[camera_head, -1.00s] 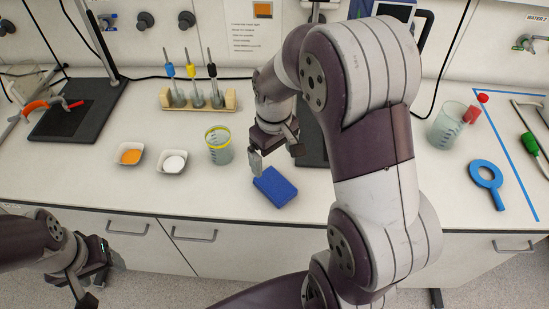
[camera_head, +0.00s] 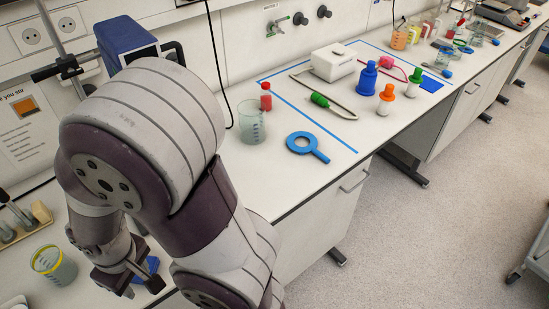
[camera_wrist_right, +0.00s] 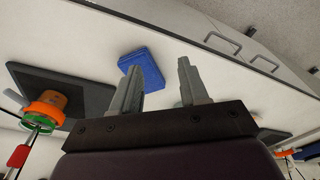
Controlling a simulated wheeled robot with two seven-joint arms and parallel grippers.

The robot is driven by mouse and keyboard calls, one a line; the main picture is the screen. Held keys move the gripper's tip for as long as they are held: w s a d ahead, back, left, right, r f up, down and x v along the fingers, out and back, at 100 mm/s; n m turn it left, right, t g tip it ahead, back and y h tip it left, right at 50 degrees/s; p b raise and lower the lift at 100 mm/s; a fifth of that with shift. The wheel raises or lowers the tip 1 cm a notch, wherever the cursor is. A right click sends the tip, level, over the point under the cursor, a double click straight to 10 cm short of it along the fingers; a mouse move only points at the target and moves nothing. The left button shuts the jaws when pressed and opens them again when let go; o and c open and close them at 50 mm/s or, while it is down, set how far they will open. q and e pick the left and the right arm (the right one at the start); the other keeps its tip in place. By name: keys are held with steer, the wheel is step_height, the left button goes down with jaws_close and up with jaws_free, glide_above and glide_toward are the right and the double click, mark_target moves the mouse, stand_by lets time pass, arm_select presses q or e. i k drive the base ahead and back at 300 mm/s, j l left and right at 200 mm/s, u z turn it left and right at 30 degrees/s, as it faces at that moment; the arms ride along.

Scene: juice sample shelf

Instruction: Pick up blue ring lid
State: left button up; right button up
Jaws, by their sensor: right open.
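A flat blue ring with a straight handle (camera_head: 306,147) lies on the white counter right of my right arm in the head view. I cannot tell whether it is the blue ring lid. Small ring-shaped items lie far along the counter, too small to tell apart. My right gripper (camera_head: 128,283) is low over the counter at the lower left, beside a blue block (camera_head: 151,268). In the wrist view, my right gripper (camera_wrist_right: 160,88) is open and empty, with the blue block (camera_wrist_right: 141,68) beyond one finger. My left gripper is out of view.
A clear beaker (camera_head: 251,122) and a red-capped item (camera_head: 265,96) stand behind the ring. Blue tape (camera_head: 312,119) outlines an area with a white box (camera_head: 333,63) and a blue bottle (camera_head: 366,75). A yellow-rimmed beaker (camera_head: 56,268) stands near my right gripper.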

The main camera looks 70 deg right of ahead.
mark_target(311, 146)
steer(key=z, duration=2.7)
